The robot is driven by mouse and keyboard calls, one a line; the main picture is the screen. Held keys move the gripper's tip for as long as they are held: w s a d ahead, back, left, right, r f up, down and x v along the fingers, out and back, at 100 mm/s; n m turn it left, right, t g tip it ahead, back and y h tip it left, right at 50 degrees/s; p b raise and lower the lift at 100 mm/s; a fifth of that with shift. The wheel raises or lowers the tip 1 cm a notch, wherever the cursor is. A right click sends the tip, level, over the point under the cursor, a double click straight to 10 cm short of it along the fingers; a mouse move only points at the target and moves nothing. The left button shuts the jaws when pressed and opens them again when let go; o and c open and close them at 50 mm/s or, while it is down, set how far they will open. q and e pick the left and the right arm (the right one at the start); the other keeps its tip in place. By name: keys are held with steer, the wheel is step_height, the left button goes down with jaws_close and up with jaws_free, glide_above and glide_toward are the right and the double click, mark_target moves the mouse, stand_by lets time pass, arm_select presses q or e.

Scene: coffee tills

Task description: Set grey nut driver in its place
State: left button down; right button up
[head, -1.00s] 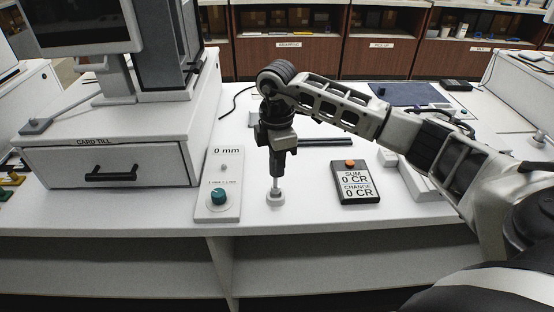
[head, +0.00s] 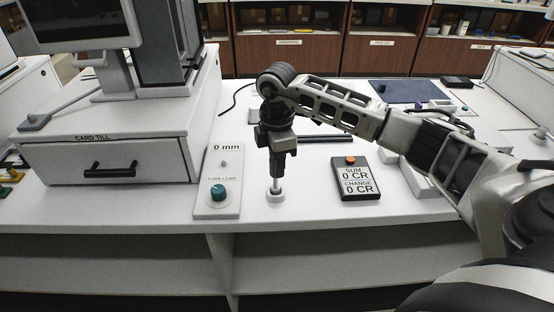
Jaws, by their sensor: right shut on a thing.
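My right gripper (head: 279,152) points straight down over the white counter (head: 310,212). It is shut on the grey nut driver (head: 277,168), which hangs upright below the jaws. The jaws hide the driver's upper part. Its thin lower shaft meets a small white round holder (head: 275,196) on the counter. I cannot tell whether the tip is inside the holder or just at its top. My left gripper is not in view.
A panel with a teal knob (head: 218,192) reading 0 mm lies just left of the holder. A dark SUM/CHANGE display (head: 355,179) lies to the right. The card till (head: 108,163) stands at the left. A dark bar (head: 325,139) lies behind.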

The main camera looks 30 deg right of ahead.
steer(key=shift+f+b, duration=0.3)
steer(key=shift+f, duration=0.25)
steer(key=o, duration=1.1)
steer(key=shift+c, duration=0.2)
step_height(320, 180, up, 16)
